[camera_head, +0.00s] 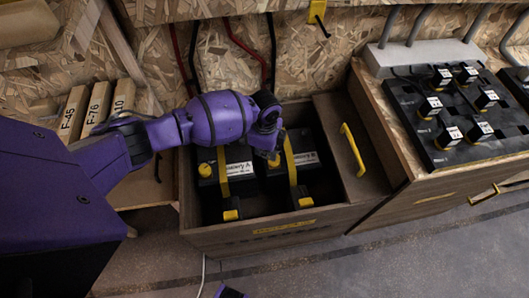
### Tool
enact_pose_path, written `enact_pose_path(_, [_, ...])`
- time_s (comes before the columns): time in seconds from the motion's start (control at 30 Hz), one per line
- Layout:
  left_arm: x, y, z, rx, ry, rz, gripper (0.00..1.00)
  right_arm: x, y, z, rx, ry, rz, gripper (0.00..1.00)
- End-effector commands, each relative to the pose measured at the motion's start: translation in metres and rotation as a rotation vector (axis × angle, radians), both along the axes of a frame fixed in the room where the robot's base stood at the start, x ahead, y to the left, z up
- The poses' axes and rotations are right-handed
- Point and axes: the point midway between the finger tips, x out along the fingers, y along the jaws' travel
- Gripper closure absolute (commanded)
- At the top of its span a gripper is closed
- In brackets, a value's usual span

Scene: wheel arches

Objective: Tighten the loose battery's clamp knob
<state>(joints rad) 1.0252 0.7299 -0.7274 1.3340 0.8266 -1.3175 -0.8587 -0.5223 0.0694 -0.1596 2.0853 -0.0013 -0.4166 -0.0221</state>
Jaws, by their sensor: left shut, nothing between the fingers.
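Two black batteries stand side by side in a wooden box, the left battery (238,169) and the right battery (304,160), labelled B. Each has a yellow strap over it, the left strap (222,172) and the right strap (290,160). Yellow pieces sit at the front ends of the straps, one on the left (230,214) and one on the right (305,202). A round yellow cap (205,170) is at the left battery's corner. My left gripper (272,152) is shut and empty, pointing down beside the right strap, close over another yellow cap. I cannot tell whether they touch, or which battery is loose.
The wooden box (285,228) has a yellow handle (353,149) on its right part. A black panel (455,112) with several labelled switches stands on the right. Labelled wooden blocks (97,104) are at the left. Red and black cables hang behind the box. The front floor is mostly clear.

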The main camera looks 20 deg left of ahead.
Motion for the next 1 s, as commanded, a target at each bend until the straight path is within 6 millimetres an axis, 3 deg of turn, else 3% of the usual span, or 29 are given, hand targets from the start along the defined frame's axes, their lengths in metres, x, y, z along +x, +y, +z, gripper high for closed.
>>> enact_pose_path(0.03, [-0.008, -0.005, -0.008, -0.006, 0.019, -0.004, 1.0, 0.001, 0.0, 0.001, 0.0, -0.002, 0.0, 0.6])
enact_pose_path(1.0, [0.021, -0.007, -0.001, -0.01, 0.002, -0.005, 1.0, 0.003, 0.001, 0.009, 0.0, -0.009, 0.003, 0.6])
